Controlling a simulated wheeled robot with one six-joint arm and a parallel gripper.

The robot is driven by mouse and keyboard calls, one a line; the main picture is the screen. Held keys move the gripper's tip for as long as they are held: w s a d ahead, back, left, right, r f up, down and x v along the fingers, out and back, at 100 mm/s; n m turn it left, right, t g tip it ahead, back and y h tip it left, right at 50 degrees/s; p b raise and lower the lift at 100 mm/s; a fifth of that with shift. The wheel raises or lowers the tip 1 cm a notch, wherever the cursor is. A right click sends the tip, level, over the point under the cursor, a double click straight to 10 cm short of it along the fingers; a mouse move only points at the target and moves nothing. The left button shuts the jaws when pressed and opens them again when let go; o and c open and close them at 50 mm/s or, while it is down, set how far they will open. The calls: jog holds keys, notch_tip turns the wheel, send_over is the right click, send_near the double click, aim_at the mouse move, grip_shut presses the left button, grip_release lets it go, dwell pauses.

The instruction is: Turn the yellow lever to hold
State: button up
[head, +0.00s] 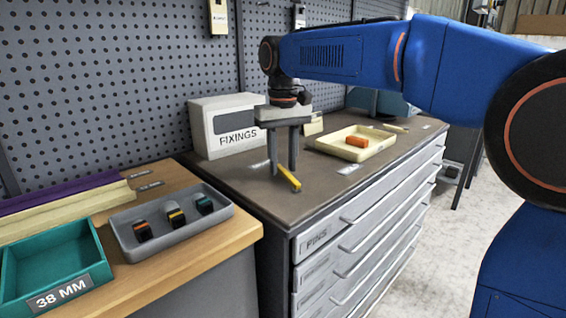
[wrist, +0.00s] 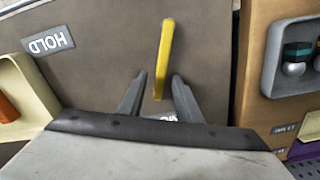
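The yellow lever (head: 290,179) lies low over the brown top of the drawer cabinet, near its front left corner. In the wrist view the yellow lever (wrist: 164,58) runs from between my fingertips away toward the upper edge. My gripper (head: 283,170) points straight down over the cabinet top, and its two fingers are apart. In the wrist view my gripper (wrist: 157,76) has a finger on each side of the lever's near end, with gaps visible.
A FIXINGS box (head: 234,125) stands behind my gripper. A cream tray (head: 356,143) with an orange block (head: 357,141) sits to the right. On the left, a wooden bench holds a grey tray (head: 169,222) with several small items and a teal bin (head: 52,272).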

jog(key=shift+f, duration=0.1)
jog(key=shift+c, duration=0.7)
grip_shut()
jog(key=shift+d, duration=0.15)
jog(key=shift+w+d+m, duration=0.25)
jog(key=shift+d+m, duration=0.5)
jog(key=shift+m, duration=0.55)
jog(key=d+m, duration=0.2)
jog(key=m, duration=0.1)
jog(key=shift+d+m, duration=0.3)
jog(key=d+m, duration=0.1)
jog(key=m, duration=0.1)
jog(key=s+d+m, duration=0.1)
jog(key=m, duration=0.1)
jog(key=shift+d, duration=0.35)
jog(key=shift+s+d+m, duration=0.4)
jog(key=shift+d+m, duration=0.05)
jog(key=shift+m, duration=0.5)
jog(key=shift+s+d+m, duration=0.4)
jog(key=shift+d+m, duration=0.05)
jog(key=shift+m, duration=0.5)
